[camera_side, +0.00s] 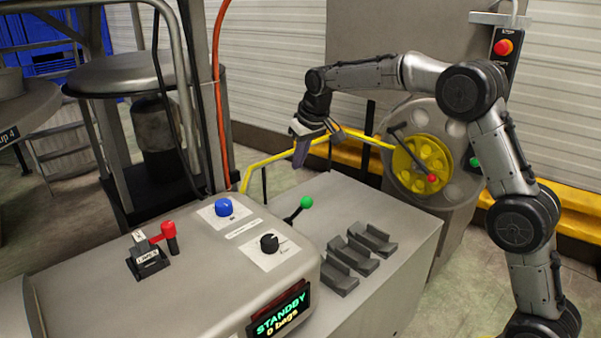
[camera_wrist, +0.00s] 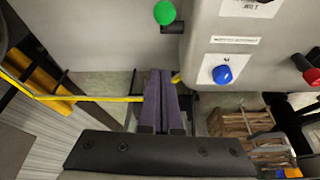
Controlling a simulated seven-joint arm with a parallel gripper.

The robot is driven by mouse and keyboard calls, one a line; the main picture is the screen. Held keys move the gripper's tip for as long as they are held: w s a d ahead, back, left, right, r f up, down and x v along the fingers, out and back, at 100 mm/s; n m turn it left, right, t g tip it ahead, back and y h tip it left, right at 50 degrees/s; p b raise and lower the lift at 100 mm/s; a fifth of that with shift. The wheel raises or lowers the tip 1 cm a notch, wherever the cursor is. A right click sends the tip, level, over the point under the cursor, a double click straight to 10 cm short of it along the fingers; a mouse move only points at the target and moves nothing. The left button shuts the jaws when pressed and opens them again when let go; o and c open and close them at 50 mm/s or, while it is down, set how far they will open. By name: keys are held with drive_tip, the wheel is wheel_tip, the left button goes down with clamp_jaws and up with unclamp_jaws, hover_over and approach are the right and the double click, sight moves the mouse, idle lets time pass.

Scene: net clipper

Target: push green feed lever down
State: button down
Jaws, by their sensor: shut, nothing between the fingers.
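The green feed lever (camera_side: 305,203) is a black arm with a green ball knob. It sticks up at a slant from the right side of the grey machine housing (camera_side: 215,265). In the wrist view its green knob (camera_wrist: 165,12) shows at the top, beyond my fingertips and beside the housing. My gripper (camera_side: 300,160) is in the air behind and above the knob, apart from it. In the wrist view the purple-grey fingers (camera_wrist: 161,100) lie together and hold nothing.
A blue button (camera_side: 224,207), a black dial (camera_side: 269,243) and a red lever (camera_side: 169,236) sit on the housing near the green knob. Several dark grey holders (camera_side: 352,258) stand on the bench to the right. A yellow rail (camera_side: 262,162) runs behind my gripper.

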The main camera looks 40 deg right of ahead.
drive_tip(key=shift+s+f, duration=0.15)
drive_tip(key=shift+f, duration=1.25)
drive_tip(key=shift+s+f, duration=0.15)
drive_tip(key=shift+f, duration=1.3)
drive_tip(key=shift+s+f, duration=0.15)
drive_tip(key=shift+f, duration=1.25)
